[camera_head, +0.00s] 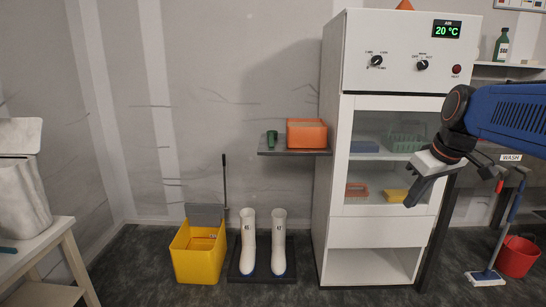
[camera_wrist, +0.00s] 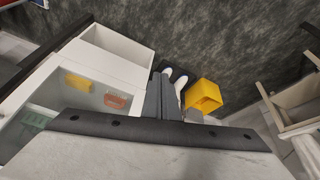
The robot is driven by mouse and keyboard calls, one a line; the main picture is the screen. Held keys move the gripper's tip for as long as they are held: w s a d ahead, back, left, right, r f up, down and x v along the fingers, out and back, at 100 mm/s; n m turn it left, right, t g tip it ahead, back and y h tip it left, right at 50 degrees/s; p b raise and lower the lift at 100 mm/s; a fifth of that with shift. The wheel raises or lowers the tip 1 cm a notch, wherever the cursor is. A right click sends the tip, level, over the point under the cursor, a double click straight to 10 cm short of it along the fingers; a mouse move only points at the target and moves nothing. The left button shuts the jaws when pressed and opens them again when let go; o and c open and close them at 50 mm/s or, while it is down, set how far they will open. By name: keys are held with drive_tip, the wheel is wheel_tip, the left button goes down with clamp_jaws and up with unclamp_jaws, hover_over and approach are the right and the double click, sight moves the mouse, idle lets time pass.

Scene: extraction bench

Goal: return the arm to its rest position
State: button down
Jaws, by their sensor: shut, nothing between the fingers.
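My gripper (camera_head: 414,192) shows at the right of the head view, at the end of my blue arm. It points down and to the left, in front of the right side of the white cabinet (camera_head: 384,232). Its dark fingers are shut together with nothing held. In the wrist view my gripper's fingers (camera_wrist: 160,97) stick up from the dark mount at the centre, closed side by side. They cover part of the floor and lie close to the white boots in that picture.
A yellow bucket (camera_head: 199,251) and white boots (camera_head: 248,243) stand on the floor. A small shelf (camera_head: 295,152) holds an orange bin (camera_head: 306,133) and a green cup (camera_head: 271,138). A red bucket (camera_head: 517,256) stands at right; a table (camera_head: 40,240) at left.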

drive_tip(key=s+a+f+m, duration=0.2)
drive_tip(key=s+f, duration=0.5)
drive_tip(key=s, duration=0.3)
drive_tip(key=s+a+f+m, duration=0.1)
drive_tip(key=s+a+f, duration=0.2)
drive_tip(key=s+f, duration=0.5)
drive_tip(key=shift+s+a+f+m+h, duration=0.3)
drive_tip(key=shift+s+a+m+h, duration=0.1)
drive_tip(key=shift+s, duration=0.85)
